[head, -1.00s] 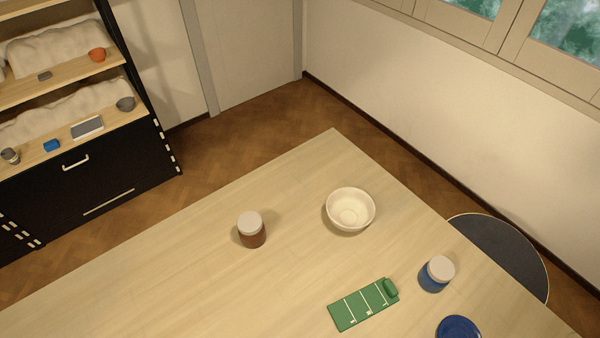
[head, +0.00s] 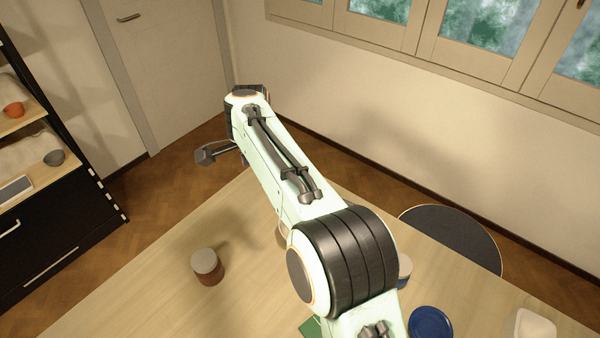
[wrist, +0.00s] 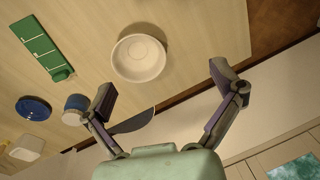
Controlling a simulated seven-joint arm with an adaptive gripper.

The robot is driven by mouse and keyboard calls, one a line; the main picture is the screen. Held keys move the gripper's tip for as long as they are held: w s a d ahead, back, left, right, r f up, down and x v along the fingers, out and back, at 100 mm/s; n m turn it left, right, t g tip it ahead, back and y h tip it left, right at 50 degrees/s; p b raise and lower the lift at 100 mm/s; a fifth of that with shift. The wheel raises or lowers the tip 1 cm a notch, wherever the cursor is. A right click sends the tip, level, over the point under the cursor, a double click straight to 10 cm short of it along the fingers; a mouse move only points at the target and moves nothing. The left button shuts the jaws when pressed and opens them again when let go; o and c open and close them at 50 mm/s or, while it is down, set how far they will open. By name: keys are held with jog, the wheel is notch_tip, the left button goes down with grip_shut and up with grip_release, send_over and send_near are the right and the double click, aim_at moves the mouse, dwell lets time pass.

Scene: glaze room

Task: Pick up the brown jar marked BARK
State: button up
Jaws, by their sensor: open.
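The brown jar (head: 208,267) with a pale lid stands upright on the table in the head view, left of my arm. No lettering can be read on it. It does not show in the wrist view. My gripper (wrist: 163,88) is open and empty in the wrist view, its two fingers wide apart. In the head view one finger shows beyond the jar, near the table's far corner, well apart from the jar; the rest of the gripper is hidden by my arm.
A white bowl (wrist: 138,58), a green board (wrist: 40,48), a blue jar (wrist: 75,107), a blue dish (wrist: 33,108) and a white container (head: 530,325) are on the table. A dark round stool (head: 455,237) stands beyond its right edge. The table around the brown jar is clear.

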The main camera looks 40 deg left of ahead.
jog(key=s+a+f+n+g+h, duration=0.1)
jog(key=s+a+f+n, duration=0.1)
jog(key=s+a+f, duration=0.35)
jog(key=n, duration=0.1)
send_over(204, 258)
jog(key=shift+h, duration=0.4)
notch_tip(204, 258, down, 6)
jog(key=shift+r, duration=0.15)
notch_tip(204, 258, down, 6)
jog(key=shift+s+f, duration=0.1)
jog(key=shift+f, duration=0.1)
jog(key=c, duration=1.4)
